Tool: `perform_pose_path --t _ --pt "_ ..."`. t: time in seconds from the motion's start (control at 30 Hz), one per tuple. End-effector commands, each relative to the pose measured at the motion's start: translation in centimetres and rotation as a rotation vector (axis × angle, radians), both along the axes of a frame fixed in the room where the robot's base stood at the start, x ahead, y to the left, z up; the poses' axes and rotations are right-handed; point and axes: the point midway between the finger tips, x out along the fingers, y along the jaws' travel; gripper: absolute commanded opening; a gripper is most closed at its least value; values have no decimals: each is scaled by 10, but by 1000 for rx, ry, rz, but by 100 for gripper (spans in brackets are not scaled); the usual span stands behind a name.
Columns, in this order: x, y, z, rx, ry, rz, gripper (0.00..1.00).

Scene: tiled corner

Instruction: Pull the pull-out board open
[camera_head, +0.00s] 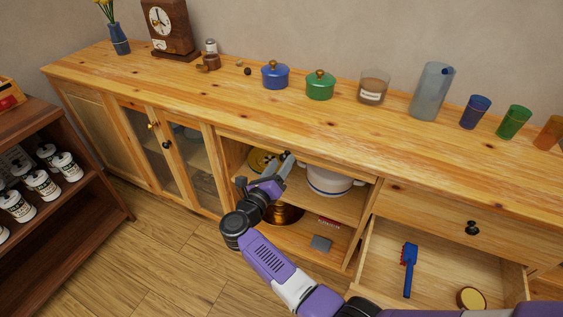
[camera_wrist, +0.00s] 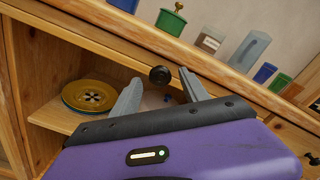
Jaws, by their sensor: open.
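A round black knob (camera_wrist: 160,75) shows in the wrist view below the sideboard's top edge. It appears to belong to the pull-out board, whose thin front I cannot clearly tell from the wooden edge around it. My gripper (camera_head: 283,162) is at the upper front of the open middle compartment. In the wrist view its two grey fingers are spread, with the knob between their tips in the picture. The fingers are empty, and I cannot tell how far the knob is from them in depth. My arm hides part of the compartment in the head view.
The compartment holds yellow plates (camera_wrist: 88,96) and a white pot (camera_head: 330,181). To the right, an open drawer (camera_head: 385,262) sticks out, holding a blue brush (camera_head: 409,268). Pots and cups stand on the sideboard top (camera_head: 190,90). A dark shelf (camera_head: 60,215) stands left; floor between is clear.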

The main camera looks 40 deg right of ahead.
Motion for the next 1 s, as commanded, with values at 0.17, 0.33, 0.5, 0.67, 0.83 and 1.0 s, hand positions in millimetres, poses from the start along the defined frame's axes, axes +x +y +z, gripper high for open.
perform_pose_path --t 0.17,0.33,0.5,0.67,0.83,1.0 --pt "4 -10 0 -1 0 1 53" --pt "4 -10 0 -1 0 2 53" --pt "4 -10 0 -1 0 2 35" --pt "4 -10 0 -1 1 2 4" --pt "4 -10 0 -1 1 2 0" --pt "4 -10 0 -1 1 2 0"
